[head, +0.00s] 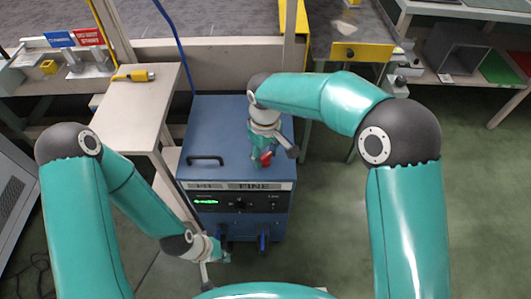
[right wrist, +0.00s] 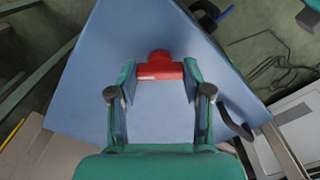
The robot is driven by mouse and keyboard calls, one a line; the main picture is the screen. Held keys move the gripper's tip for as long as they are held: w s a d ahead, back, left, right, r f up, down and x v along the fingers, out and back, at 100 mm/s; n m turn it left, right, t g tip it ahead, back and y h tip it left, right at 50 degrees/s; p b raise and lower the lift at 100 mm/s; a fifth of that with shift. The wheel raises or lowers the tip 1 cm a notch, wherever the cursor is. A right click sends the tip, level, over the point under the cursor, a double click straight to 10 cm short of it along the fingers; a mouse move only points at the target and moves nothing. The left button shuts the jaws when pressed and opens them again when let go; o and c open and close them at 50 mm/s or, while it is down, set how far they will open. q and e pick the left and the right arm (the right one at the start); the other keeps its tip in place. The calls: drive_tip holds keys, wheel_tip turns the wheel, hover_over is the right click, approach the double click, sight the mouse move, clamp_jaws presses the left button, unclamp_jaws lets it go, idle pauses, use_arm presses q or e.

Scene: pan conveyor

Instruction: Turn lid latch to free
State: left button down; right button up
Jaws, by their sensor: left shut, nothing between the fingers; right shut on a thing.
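A blue cabinet (head: 212,125) with a flat lid stands in the middle of the head view. A red latch (head: 265,158) sits on the lid near its front right, mostly hidden by my right gripper (head: 262,154). In the right wrist view the red latch (right wrist: 161,69) shows as a bar with a round boss and a pale strip, lying across between the fingertips. My right gripper (right wrist: 160,75) is shut on it, a finger at each end. My left gripper (head: 226,257) is shut and empty, low in front of the cabinet's lower left.
A black handle (head: 205,160) stands on the lid's left. The cabinet's front has a green display (head: 206,201) and a knob (head: 240,204). A pale side table (head: 135,100) with a yellow tool (head: 133,76) is at left. Green floor (head: 335,215) is clear at right.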

sight(266, 156)
drive_tip(key=m, duration=0.4)
drive_tip(key=shift+w+m, duration=0.1)
drive_tip(key=shift+m, duration=0.2)
drive_tip(key=shift+m+b, duration=0.3)
drive_tip(key=shift+m, duration=1.7)
drive_tip(key=o, duration=1.2)
drive_tip(key=shift+c, duration=0.2)
wheel_tip(266, 156, up, 12)
drive_tip(key=shift+f, duration=0.1)
